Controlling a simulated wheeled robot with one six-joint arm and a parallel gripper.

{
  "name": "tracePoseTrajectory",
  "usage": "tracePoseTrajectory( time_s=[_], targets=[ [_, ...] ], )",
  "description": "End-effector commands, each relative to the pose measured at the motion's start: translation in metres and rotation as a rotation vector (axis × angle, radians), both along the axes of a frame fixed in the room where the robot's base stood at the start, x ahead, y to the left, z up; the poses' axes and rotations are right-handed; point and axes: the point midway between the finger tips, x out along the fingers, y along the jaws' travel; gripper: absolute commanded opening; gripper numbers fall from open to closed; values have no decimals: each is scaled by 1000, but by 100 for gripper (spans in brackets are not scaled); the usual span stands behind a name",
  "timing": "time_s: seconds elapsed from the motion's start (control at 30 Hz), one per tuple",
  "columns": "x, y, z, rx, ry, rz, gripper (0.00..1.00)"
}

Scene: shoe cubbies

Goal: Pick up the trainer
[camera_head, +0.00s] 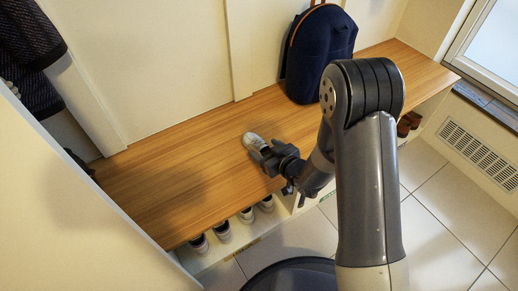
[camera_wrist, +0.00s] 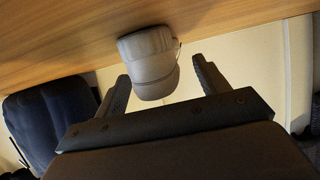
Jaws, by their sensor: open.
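A light grey-white trainer (camera_head: 254,141) sits on the wooden bench top (camera_head: 160,190), just beyond the end of my gripper (camera_head: 264,156) in the head view. In the wrist view the trainer (camera_wrist: 152,62) shows between the two fingers of my gripper (camera_wrist: 160,75). The fingers are spread, with visible gaps on both sides of the trainer, and nothing is held. My gripper's body hides part of the trainer in the head view.
A dark blue backpack (camera_head: 318,52) stands on the bench against the wall. Several shoes (camera_head: 222,231) sit in the cubbies below the bench front. Brown shoes (camera_head: 408,123) are at the right. Dark clothing (camera_head: 28,45) hangs at upper left. The bench left of the trainer is clear.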

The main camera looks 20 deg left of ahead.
Motion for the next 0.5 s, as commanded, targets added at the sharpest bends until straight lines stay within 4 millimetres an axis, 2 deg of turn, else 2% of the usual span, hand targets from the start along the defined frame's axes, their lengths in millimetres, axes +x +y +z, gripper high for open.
tracePoseTrajectory(
  time_s=[0.3,0.5],
  targets=[
    [5,6,-3,-1,1,0,70],
    [5,6,-3,0,0,0,54]
  ],
)
